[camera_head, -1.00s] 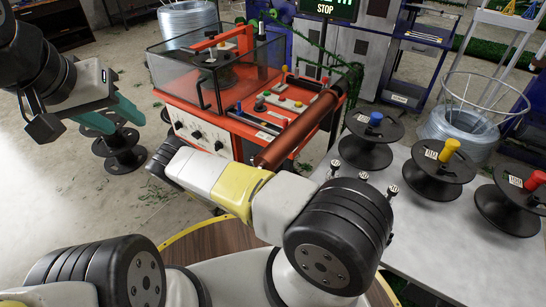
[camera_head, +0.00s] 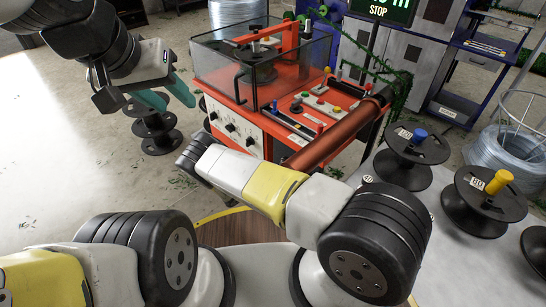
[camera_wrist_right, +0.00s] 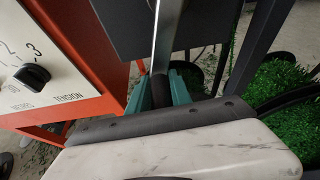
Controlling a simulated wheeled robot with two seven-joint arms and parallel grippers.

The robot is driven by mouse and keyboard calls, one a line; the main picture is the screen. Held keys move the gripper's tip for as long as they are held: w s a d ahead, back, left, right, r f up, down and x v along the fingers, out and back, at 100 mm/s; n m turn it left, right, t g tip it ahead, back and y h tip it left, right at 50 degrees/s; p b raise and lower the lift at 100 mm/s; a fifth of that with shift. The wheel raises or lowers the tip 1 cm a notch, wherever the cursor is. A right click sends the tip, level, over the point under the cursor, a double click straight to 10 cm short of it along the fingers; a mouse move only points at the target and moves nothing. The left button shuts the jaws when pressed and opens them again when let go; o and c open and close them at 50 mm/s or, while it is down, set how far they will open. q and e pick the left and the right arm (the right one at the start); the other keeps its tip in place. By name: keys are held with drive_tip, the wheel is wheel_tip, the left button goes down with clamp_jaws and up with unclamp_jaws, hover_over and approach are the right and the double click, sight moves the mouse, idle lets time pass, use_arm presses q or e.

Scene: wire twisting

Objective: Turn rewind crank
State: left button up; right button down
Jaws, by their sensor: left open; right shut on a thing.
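The red wire machine (camera_head: 225,107) with a clear cover stands in the middle of the head view. In the right wrist view, the teal fingers of my right gripper (camera_wrist_right: 160,90) are shut around the dark grip of the rewind crank. The crank's flat metal arm (camera_wrist_right: 166,35) runs up from between the fingers. The crank and my right fingers are hidden in the head view, where my right wrist sits low before the machine's front. My left gripper (camera_head: 166,96) is open and empty, held in the air left of the machine.
A tension dial (camera_wrist_right: 32,76) is on the machine's pale panel, left of my right gripper. Black spools with blue (camera_head: 418,145) and yellow (camera_head: 484,197) tops stand on the pale table at right. A dark spool stand (camera_head: 157,133) is on the floor below my left gripper.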

drive_tip(key=shift+w+a+r, duration=0.2)
drive_tip(key=shift+w, duration=0.1)
drive_tip(key=c, duration=1.3)
unclamp_jaws()
drive_tip(key=shift+o, duration=0.2)
drive_tip(key=shift+s, duration=0.15)
drive_tip(key=v, duration=0.7)
drive_tip(key=shift+a, duration=0.25)
drive_tip(key=shift+s+r, duration=0.1)
drive_tip(key=shift+r, duration=0.05)
